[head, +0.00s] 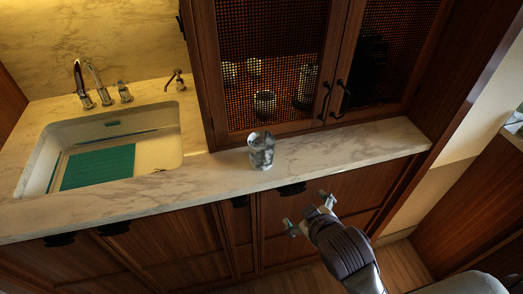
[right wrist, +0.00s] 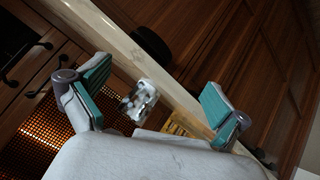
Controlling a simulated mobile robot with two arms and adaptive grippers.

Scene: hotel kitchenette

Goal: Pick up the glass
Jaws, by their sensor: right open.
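A clear patterned glass (head: 261,151) stands upright on the marble counter, in front of the mesh-door cabinet and right of the sink. My right gripper (head: 309,213) is open and empty, in front of the counter and to the right of the glass, apart from it. In the right wrist view the glass (right wrist: 141,101) shows between the two spread teal-padded fingers of the gripper (right wrist: 158,80), beyond them, closer to the left finger. My left gripper is not in view.
The marble counter (head: 350,142) is clear to the right of the glass. A white sink (head: 160,150) with taps (head: 90,85) lies at left. The mesh-door cabinet (head: 270,60) rises behind the glass, with glassware (head: 265,103) inside. Dark handles (head: 292,189) project below the counter edge.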

